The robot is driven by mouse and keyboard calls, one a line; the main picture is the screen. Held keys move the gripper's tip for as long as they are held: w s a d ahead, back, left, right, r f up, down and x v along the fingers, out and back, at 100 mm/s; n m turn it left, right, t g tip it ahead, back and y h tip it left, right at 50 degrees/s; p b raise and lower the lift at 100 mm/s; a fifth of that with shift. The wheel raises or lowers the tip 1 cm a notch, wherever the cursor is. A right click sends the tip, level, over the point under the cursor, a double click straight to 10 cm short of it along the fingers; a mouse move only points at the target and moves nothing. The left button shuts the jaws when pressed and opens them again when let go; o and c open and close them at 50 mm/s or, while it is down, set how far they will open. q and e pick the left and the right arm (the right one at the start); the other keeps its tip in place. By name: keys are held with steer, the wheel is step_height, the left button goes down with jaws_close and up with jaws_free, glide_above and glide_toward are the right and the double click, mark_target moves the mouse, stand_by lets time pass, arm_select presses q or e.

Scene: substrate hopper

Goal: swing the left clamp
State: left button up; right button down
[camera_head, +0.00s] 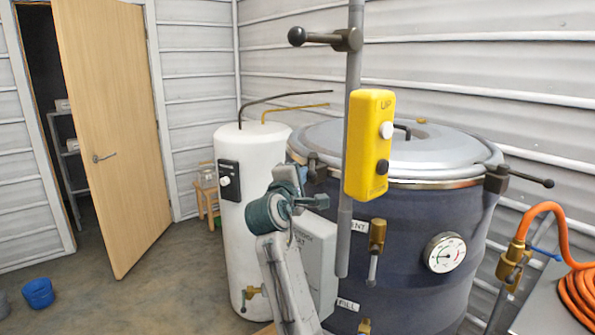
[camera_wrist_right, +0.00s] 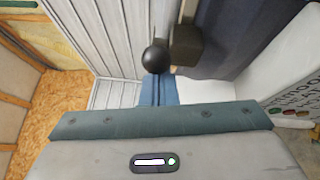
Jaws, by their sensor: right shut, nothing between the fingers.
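The left clamp (camera_head: 317,170) is a dark block on the upper left rim of the big navy vessel (camera_head: 415,260). In the right wrist view its black ball knob (camera_wrist_right: 155,59) and dark block (camera_wrist_right: 186,45) show just beyond my fingers. My right gripper (camera_head: 289,178) is shut and empty, close to the left side of the clamp. Its blue fingers also show in the wrist view (camera_wrist_right: 158,90), with the knob at their tips; I cannot tell whether they touch it. The right clamp (camera_head: 497,178) has its lever pointing right. My left gripper is not in view.
A yellow pendant marked UP (camera_head: 369,145) hangs in front of the vessel, beside a grey pole (camera_head: 346,215) with a black-knobbed handle (camera_head: 325,38). A white tank (camera_head: 245,240) stands to the left. An orange hose (camera_head: 580,290) lies at the right.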

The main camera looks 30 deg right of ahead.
mark_target(314, 177)
steer(key=shift+s+d+r+p, duration=0.1)
steer(key=shift+s+d+p, duration=0.45)
steer(key=shift+d+p, duration=0.25)
steer(key=shift+s+d+r+p, duration=0.1)
steer(key=shift+s+d+p, duration=0.45)
steer(key=shift+d+p, duration=0.15)
steer(key=shift+s+d+f+p, duration=0.1)
steer(key=shift+s+d+p, duration=0.1)
steer(key=shift+d+p, duration=0.35)
steer(key=shift+s+d+f+p, duration=0.1)
steer(key=shift+s+d+p, duration=0.1)
steer(key=shift+d+p, duration=0.3)
steer(key=shift+d, duration=0.1)
